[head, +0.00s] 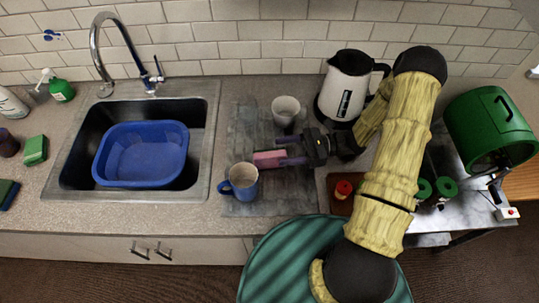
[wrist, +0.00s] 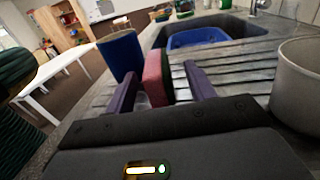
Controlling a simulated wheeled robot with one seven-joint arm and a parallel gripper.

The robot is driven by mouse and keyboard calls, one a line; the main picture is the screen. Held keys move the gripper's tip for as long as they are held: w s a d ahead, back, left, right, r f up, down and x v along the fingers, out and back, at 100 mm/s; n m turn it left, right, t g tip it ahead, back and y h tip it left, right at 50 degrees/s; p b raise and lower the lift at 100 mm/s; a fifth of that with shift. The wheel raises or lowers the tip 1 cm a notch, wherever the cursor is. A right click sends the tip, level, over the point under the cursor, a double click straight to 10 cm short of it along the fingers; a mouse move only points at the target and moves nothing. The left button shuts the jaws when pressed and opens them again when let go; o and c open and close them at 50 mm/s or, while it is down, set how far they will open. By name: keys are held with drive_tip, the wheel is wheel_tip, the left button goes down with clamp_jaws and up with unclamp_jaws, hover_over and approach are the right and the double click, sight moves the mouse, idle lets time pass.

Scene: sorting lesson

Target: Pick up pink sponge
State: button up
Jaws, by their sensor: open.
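The pink sponge (head: 269,159) lies on the grey draining board beside the sink, just behind a blue mug (head: 240,181). My gripper (head: 281,152) is open at the sponge's right end, with its purple fingers pointing left. In the wrist view the sponge (wrist: 157,78) stands between the two fingers of my gripper (wrist: 160,88), showing a pink face and a dark green edge. Gaps show between the fingers and the sponge, though contact at its far part cannot be told.
The blue mug (wrist: 121,55) stands close to one finger, and a white cup (head: 286,110) stands behind the gripper. A kettle (head: 345,88) is at the back. The sink holds a blue basin (head: 141,153). A green sponge (head: 35,150) lies left of the sink.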

sight(270, 153)
drive_tip(key=shift+a, duration=0.1)
drive_tip(key=a+p, duration=0.1)
drive_tip(key=a, duration=0.1)
drive_tip(key=s+a+p, duration=0.1)
drive_tip(key=a, duration=0.1)
drive_tip(key=shift+r, duration=0.1)
drive_tip(key=shift+a+p, duration=0.3)
drive_tip(key=shift+a, duration=0.25)
drive_tip(key=shift+d, duration=0.1)
drive_tip(key=shift+c, duration=0.4)
drive_tip(key=c, duration=1)
drive_tip(key=shift+c, duration=0.2)
